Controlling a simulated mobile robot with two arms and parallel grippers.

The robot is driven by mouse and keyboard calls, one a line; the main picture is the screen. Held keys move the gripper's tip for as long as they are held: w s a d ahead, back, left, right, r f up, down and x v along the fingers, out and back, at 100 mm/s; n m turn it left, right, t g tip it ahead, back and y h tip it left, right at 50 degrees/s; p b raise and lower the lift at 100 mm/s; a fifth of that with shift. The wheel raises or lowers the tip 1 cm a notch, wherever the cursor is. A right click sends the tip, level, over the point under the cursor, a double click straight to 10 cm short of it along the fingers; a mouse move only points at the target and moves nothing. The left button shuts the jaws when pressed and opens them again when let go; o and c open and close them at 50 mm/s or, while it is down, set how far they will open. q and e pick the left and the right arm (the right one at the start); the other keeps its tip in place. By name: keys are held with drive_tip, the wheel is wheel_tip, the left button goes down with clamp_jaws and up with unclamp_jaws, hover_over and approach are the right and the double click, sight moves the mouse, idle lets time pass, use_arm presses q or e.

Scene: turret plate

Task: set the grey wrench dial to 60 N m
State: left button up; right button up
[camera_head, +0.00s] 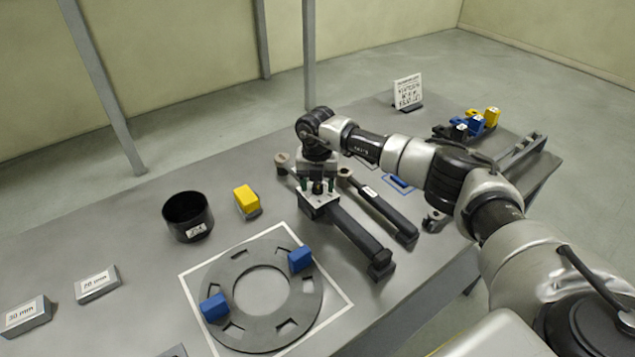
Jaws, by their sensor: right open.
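Two torque wrenches lie side by side on the grey table. The nearer wrench (352,236) has a long dark handle ending in a thick black end, and its round head shows at the upper left. The other wrench (383,211) lies to its right with a small white label on its handle. I cannot tell which is the grey one, and no dial scale is readable. My right gripper (318,189) is open and points down over the upper part of the nearer wrench. Its fingertips are hard to make out, and whether they touch is unclear. My left gripper is out of view.
A dark ring plate (232,277) with two blue blocks lies in a white outline at the front. A black cup (187,216), a yellow block (246,200) and size-labelled blocks (97,284) stand left. A sign (407,92) and several coloured blocks stand at the back right.

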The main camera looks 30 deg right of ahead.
sight(317, 185)
wheel_tip(317, 185, up, 11)
drive_tip(key=b, duration=0.2)
drive_tip(key=shift+b, duration=0.3)
drive_tip(key=shift+f, duration=0.2)
